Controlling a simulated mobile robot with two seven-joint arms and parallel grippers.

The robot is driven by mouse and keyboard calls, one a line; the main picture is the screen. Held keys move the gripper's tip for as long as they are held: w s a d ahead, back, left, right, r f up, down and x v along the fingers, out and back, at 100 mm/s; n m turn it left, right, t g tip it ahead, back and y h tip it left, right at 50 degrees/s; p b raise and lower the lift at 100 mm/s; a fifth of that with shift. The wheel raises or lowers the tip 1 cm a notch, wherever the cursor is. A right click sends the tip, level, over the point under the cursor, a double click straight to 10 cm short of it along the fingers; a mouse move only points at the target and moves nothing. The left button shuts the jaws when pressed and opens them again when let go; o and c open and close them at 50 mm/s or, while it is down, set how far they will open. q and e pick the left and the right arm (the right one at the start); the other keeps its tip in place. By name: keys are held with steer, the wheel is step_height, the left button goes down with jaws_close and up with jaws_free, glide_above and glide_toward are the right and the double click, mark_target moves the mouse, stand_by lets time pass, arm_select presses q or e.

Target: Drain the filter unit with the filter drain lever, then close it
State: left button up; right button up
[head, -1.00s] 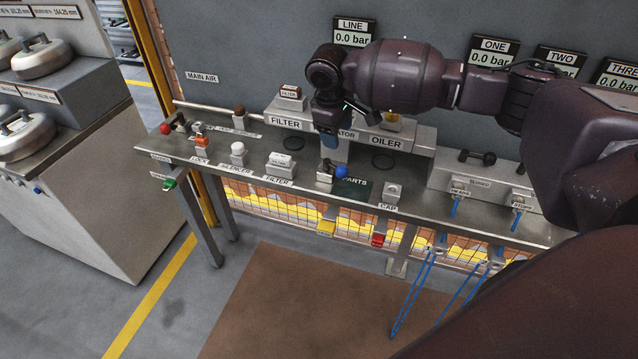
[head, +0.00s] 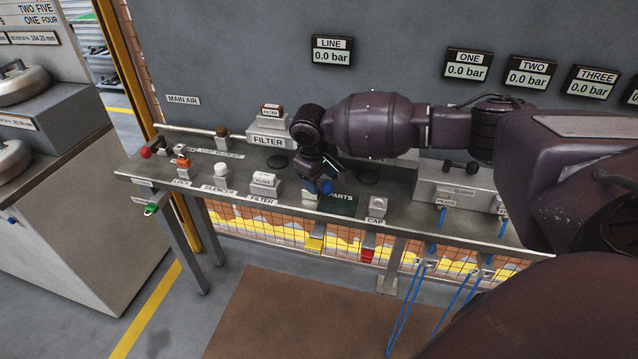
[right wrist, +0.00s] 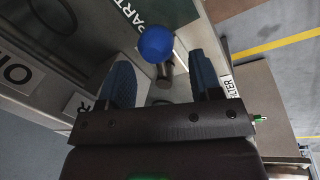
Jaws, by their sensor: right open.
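A lever with a blue ball knob (head: 326,187) stands on the bench beside the green PARTS patch. Any label of its own is hidden. In the right wrist view the blue ball (right wrist: 155,43) and its metal stem (right wrist: 165,76) lie between my right gripper's fingers (right wrist: 158,62). The fingers are apart, with gaps on both sides, and contact is not visible. In the head view my right gripper (head: 317,184) points down at this lever and partly covers it. The filter unit block (head: 268,127), labelled FILTER, stands behind to the left. My left gripper is out of view.
Left of the lever stand a small FILTER block (head: 263,184), a white SILENCER knob (head: 222,172) and an orange LOCK piece (head: 182,160). The CAP block (head: 378,207) is to the right. The gauges read 0.0 bar.

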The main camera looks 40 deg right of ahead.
steer(key=shift+d+f, duration=0.15)
steer(key=shift+f, duration=0.7)
steer(key=c, duration=0.9)
steer(key=shift+d+r+n+p, duration=0.15)
steer(key=shift+r+n+p, duration=0.3)
steer(key=shift+p, duration=0.45)
steer(key=n, duration=0.1)
steer(key=n+p, duration=0.1)
steer(key=d+n+p, duration=0.1)
steer(key=shift+w+f+n+t, duration=0.25)
steer(key=shift+f+t, duration=0.05)
steer(key=shift+t, duration=0.1)
steer(key=shift+f+y, duration=0.1)
steer(key=shift+y, duration=0.2)
steer(key=shift+n, duration=0.3)
steer(key=o, duration=0.9)
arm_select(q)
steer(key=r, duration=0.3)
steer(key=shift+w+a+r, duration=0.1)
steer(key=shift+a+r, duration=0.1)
